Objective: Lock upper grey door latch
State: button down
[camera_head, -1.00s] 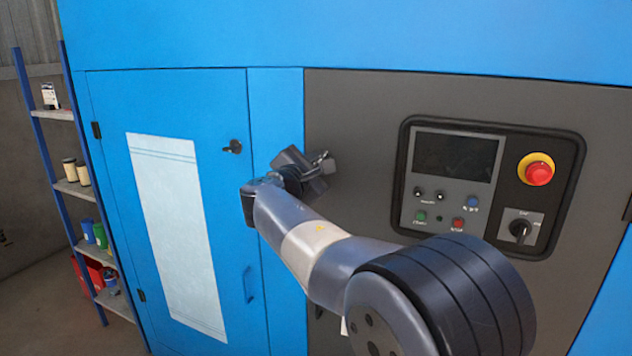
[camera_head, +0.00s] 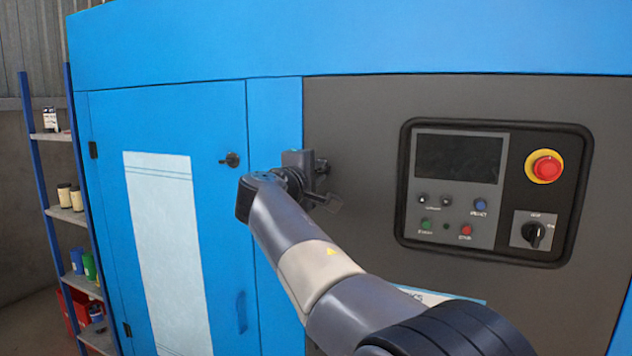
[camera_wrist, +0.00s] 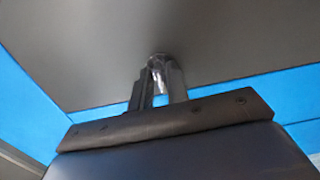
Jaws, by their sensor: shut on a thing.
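The grey door (camera_head: 365,130) is shut, with its upper latch (camera_head: 322,165) near its left edge, beside the blue strip. My gripper (camera_head: 319,175) is at this latch and shut on it; my wrist and fingers hide much of it. In the wrist view my two fingers (camera_wrist: 160,80) reach up to the grey surface and close around the small shiny latch (camera_wrist: 157,60). How far the latch is turned cannot be told clearly.
A blue door (camera_head: 215,120) with its own dark latch (camera_head: 231,159) is to the left. A control panel (camera_head: 495,190) with a red emergency button (camera_head: 546,168) and a rotary switch (camera_head: 534,234) is to the right. A shelf (camera_head: 68,214) stands at far left.

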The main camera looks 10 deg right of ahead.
jog(key=shift+m, duration=0.3)
dwell(0.4)
jog(key=c, duration=1.5)
grip_release()
jog(key=shift+c, duration=0.2)
jog(key=v, duration=1)
jog(key=shift+s+a+b, duration=0.25)
jog(key=shift+s+b, duration=0.05)
jog(key=shift+b, duration=0.15)
jog(key=x, duration=1.1)
jog(key=shift+p, duration=0.35)
jog(key=shift+s, duration=0.1)
